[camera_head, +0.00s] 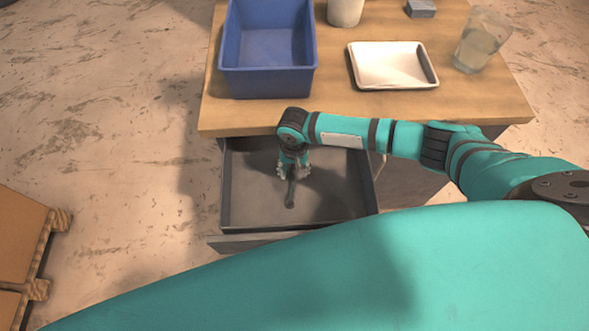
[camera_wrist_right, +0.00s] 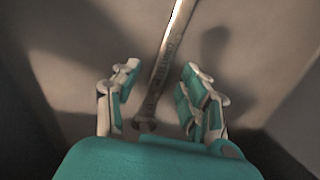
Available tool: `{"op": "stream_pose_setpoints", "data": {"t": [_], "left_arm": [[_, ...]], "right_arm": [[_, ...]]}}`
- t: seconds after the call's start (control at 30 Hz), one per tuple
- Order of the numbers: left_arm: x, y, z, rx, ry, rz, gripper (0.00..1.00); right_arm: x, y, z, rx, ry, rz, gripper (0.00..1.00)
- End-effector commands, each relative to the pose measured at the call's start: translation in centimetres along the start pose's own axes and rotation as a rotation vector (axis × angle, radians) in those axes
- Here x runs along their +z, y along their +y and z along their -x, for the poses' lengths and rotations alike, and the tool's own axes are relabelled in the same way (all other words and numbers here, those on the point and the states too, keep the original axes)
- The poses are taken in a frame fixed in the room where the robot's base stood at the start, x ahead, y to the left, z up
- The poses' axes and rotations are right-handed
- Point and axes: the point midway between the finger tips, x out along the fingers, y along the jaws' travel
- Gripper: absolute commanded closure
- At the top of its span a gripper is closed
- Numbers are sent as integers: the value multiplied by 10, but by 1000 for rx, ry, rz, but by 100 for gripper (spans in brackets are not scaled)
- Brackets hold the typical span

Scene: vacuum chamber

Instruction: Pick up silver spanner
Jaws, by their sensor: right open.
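The silver spanner (camera_wrist_right: 166,58) lies in the open drawer (camera_head: 335,205). In the right wrist view it runs from the top edge down to an open-ended head between my fingers. In the head view its dark handle (camera_head: 290,196) shows below the gripper, and the rest is hidden by it. My right gripper (camera_head: 291,172) is inside the drawer over the spanner. In the right wrist view the right gripper (camera_wrist_right: 155,95) is open, with one finger on each side of the spanner and a gap to both. My left gripper is not in view.
The wooden worktop (camera_head: 335,112) is above, with a blue bin (camera_head: 268,82), a white tray (camera_head: 392,66), a clear glass (camera_head: 482,40), a pale cup (camera_head: 345,10) and a grey block (camera_head: 421,9). Pallet boxes (camera_head: 20,240) stand at left.

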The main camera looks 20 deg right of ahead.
Motion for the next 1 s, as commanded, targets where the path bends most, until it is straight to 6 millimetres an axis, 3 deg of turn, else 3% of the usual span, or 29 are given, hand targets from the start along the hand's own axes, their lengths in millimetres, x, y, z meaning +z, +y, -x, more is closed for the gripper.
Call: {"op": "stream_pose_setpoints", "data": {"t": [0.57, 0.9, 1.0], "left_arm": [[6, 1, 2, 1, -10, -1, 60], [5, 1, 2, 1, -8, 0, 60], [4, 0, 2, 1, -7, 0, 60]], "right_arm": [[0, 0, -4, -1, 1, -1, 55], [0, 0, -4, 0, 1, 0, 97], [0, 0, -5, 0, 1, 0, 100]]}}
